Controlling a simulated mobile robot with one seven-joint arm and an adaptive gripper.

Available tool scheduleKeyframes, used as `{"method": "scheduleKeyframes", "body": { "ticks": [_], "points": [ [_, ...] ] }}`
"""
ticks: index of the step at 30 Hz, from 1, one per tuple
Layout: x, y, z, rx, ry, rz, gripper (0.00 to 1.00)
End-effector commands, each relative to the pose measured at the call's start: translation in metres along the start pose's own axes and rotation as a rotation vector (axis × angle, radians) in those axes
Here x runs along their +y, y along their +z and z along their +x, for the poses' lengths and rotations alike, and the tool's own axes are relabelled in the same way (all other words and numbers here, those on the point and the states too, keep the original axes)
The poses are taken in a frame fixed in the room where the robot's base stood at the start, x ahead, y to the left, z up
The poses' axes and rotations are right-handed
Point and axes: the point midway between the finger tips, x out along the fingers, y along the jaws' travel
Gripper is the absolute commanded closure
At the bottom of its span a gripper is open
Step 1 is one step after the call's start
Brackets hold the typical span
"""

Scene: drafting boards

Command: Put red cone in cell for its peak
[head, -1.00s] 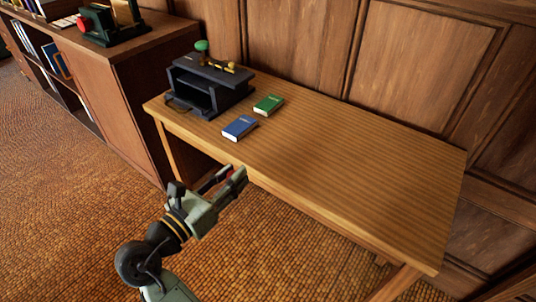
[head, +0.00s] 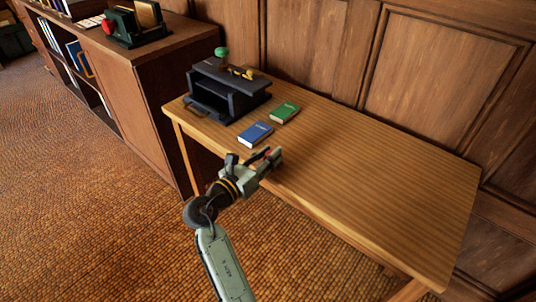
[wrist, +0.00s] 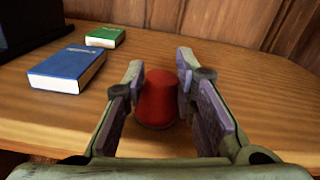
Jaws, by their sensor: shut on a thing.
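The red cone (wrist: 155,100) is between the two fingers of my gripper (wrist: 158,95) in the wrist view, its blunt top up and its wider end down. The fingers are shut on it. In the head view my gripper (head: 269,160) is over the front left edge of the wooden table (head: 370,180), with only a speck of red showing at its tips. I cannot tell whether the cone touches the table. No cell that is clearly for a peak can be made out.
A blue book (head: 255,134) and a green book (head: 285,112) lie just beyond my gripper. A cabinet (head: 135,85) is at the left. The table's right half is clear.

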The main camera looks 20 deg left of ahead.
Motion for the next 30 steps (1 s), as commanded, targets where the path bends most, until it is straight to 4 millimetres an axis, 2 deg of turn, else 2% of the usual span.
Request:
{"method": "scheduleKeyframes", "body": {
  "ticks": [10,11,12,20,30],
  "points": [
    [0.0004,-0.0030,-0.0001,0.000,0.000,-0.001,1.00],
    [0.0005,-0.0037,-0.0001,0.000,0.000,-0.001,0.74],
    [0.0005,-0.0034,-0.0001,0.000,-0.001,0.000,0.72],
    [0.0005,-0.0032,-0.0001,-0.001,-0.001,0.000,0.55],
    [0.0000,-0.0003,-0.0003,-0.002,0.000,0.002,0.55]
  ]
}}
